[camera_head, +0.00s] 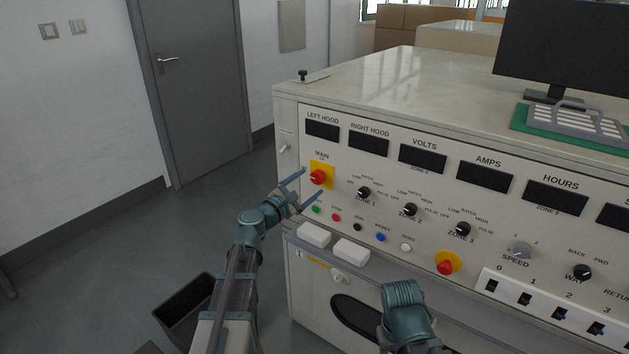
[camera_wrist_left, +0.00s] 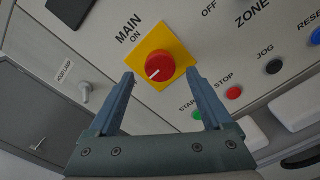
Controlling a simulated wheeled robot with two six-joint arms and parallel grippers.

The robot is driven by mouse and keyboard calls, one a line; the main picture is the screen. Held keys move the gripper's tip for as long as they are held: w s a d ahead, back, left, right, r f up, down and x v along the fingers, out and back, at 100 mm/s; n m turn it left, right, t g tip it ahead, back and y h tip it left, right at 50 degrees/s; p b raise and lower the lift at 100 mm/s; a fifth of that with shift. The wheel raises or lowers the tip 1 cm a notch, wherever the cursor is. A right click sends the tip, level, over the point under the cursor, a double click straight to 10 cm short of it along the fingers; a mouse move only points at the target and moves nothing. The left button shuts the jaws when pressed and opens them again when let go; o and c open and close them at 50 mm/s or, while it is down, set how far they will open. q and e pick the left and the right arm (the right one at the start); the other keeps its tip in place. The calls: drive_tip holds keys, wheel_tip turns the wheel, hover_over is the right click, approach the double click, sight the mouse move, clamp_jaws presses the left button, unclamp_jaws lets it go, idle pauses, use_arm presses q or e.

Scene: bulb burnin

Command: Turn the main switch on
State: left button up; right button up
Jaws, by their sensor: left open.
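The main switch is a red round knob (camera_head: 317,177) on a yellow square plate, at the left of the machine's control panel under the label MAIN. In the left wrist view the red knob (camera_wrist_left: 160,66) has a white pointer line, and the word ON is printed by its plate. My left gripper (camera_head: 308,183) is open in front of the panel, its two blue fingers to either side of the knob. In the left wrist view the open fingers (camera_wrist_left: 163,95) point at the knob and nothing is between their tips. My right arm (camera_head: 405,312) shows at the bottom, but its gripper fingers do not.
Black zone knobs (camera_head: 364,192) and small coloured buttons (camera_head: 336,217) sit close to the right of the switch. A second red knob (camera_head: 445,267) on yellow is lower right. White blocks (camera_head: 314,235) stick out below. A dark bin (camera_head: 187,303) stands on the floor.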

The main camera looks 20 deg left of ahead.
sight(315, 179)
use_arm(q)
drive_tip(key=shift+x, duration=1.8)
clamp_jaws()
